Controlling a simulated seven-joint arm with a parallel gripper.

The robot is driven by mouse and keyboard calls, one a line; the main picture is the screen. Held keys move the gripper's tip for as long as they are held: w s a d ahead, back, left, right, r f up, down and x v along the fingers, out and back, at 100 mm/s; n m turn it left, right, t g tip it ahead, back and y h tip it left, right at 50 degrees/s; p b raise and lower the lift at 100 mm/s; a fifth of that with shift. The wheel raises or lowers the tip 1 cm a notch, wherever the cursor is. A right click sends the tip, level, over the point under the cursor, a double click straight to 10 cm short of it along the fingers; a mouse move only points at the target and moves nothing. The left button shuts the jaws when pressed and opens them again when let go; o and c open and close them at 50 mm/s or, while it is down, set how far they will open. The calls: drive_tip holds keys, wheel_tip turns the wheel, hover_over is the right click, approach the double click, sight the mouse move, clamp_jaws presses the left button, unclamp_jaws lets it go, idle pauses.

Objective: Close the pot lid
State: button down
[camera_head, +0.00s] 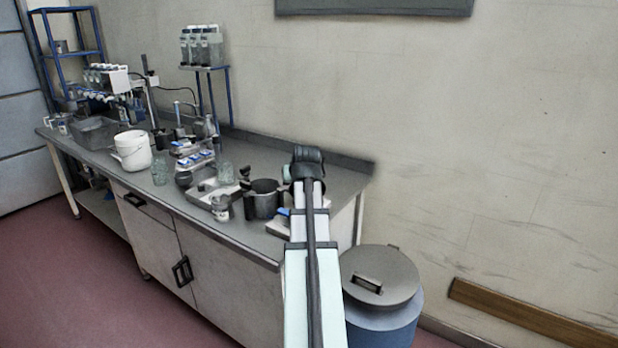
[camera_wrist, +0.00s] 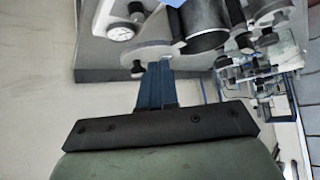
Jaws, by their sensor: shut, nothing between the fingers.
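A dark metal pot (camera_head: 263,198) stands near the right end of the bench, its dark mouth facing up. In the wrist view a dark cylinder (camera_wrist: 203,17), which looks like this pot, is at the top. Beside it is a flat grey disc (camera_wrist: 145,53) with a black knob, probably the pot lid; I cannot make out the lid in the head view. My gripper's blue fingers (camera_wrist: 155,72) are shut and empty, their tips close to the disc's edge. I cannot tell whether they touch. In the head view my arm hides the fingers.
A round dial (camera_wrist: 120,31) is left of the disc. A tray (camera_head: 205,193), glass beakers and a white bucket (camera_head: 133,150) stand left of the pot on the bench (camera_head: 240,238). A blue drum with a grey lid (camera_head: 380,275) stands on the floor at right.

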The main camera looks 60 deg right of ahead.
drive_tip(key=s+d+r, duration=0.3)
drive_tip(key=s, duration=0.2)
drive_tip(key=w+d+f, duration=0.6)
drive_tip(key=w+d, duration=0.2)
drive_tip(key=shift+d+f+h, duration=0.3)
drive_tip(key=shift+d+h, duration=0.05)
drive_tip(key=shift+h, duration=0.05)
drive_tip(key=shift+d, duration=0.1)
